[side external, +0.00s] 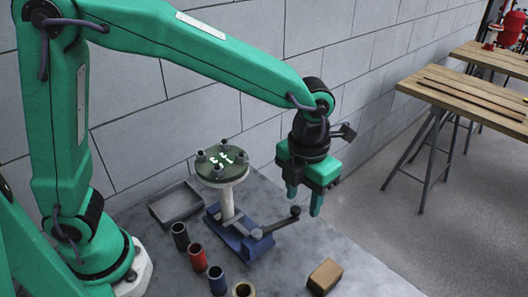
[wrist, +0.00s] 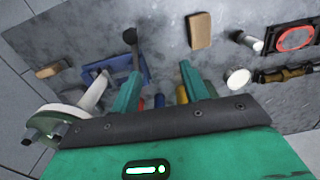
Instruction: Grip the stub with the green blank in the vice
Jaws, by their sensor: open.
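The stub is a white upright pipe (side external: 228,203) with a round green blank (side external: 210,172) on its flange and several dark bolts around the rim. Its foot is at the blue vice (side external: 256,246); I cannot tell whether the jaws are tight on it. The vice's dark handle (side external: 279,221) ends in a knob. The wrist view shows the stub (wrist: 93,94) at left beside the vice (wrist: 131,64). My gripper (side external: 303,204) is open and empty, above and right of the vice handle, fingers down. The gripper (wrist: 158,70) shows two spread green fingers in the wrist view.
A grey tray (side external: 174,212) lies left of the vice. Dark (side external: 180,237), red (side external: 197,259), blue (side external: 217,281) and brass (side external: 243,290) tubes stand in front. A wooden block (side external: 325,276) lies at right. The wrist view also shows a red ring (wrist: 294,38). A block wall is behind.

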